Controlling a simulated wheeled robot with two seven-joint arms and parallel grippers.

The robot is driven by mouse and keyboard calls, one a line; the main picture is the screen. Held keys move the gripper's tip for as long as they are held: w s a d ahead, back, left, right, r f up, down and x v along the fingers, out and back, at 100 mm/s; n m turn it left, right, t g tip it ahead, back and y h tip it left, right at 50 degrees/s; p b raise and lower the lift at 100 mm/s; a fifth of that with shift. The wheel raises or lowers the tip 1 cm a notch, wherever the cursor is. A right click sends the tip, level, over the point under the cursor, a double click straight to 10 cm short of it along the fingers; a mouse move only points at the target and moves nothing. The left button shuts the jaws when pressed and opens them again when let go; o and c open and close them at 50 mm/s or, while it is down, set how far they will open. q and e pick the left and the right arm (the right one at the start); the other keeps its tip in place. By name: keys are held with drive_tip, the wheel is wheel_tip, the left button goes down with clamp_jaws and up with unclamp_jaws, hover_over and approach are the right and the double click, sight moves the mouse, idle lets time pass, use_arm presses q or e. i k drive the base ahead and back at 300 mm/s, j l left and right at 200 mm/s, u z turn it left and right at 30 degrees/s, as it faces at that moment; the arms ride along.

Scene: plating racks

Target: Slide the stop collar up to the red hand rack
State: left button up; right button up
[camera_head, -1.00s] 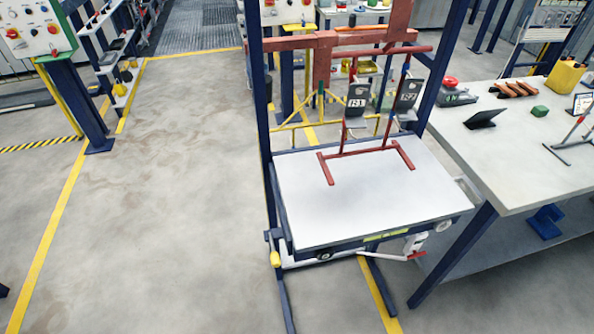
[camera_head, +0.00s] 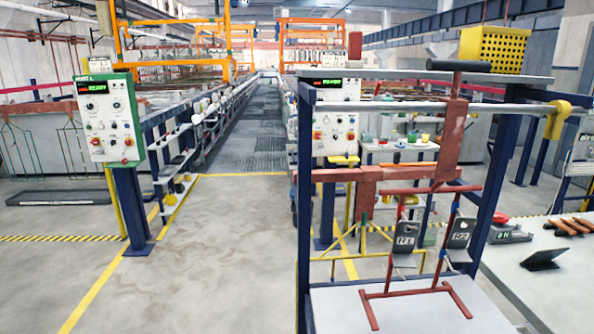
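The red hand rack (camera_head: 416,189) stands on a white-topped platform inside a blue frame, with its feet on the platform. Two dark tags marked R1 (camera_head: 404,238) and R2 (camera_head: 460,233) hang on it. A grey horizontal bar (camera_head: 400,106) crosses the top of the frame. A yellow collar-like piece (camera_head: 557,119), which looks like the stop collar, sits around the bar near its right end. A clear stretch of bar separates it from the red upright hanger (camera_head: 451,140) on the bar. Neither of my grippers is in view.
A workbench (camera_head: 570,270) with tools stands at the right. A control post (camera_head: 110,118) stands at the left. The floor between is clear.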

sight(552, 130)
drive_tip(key=z, duration=1.3)
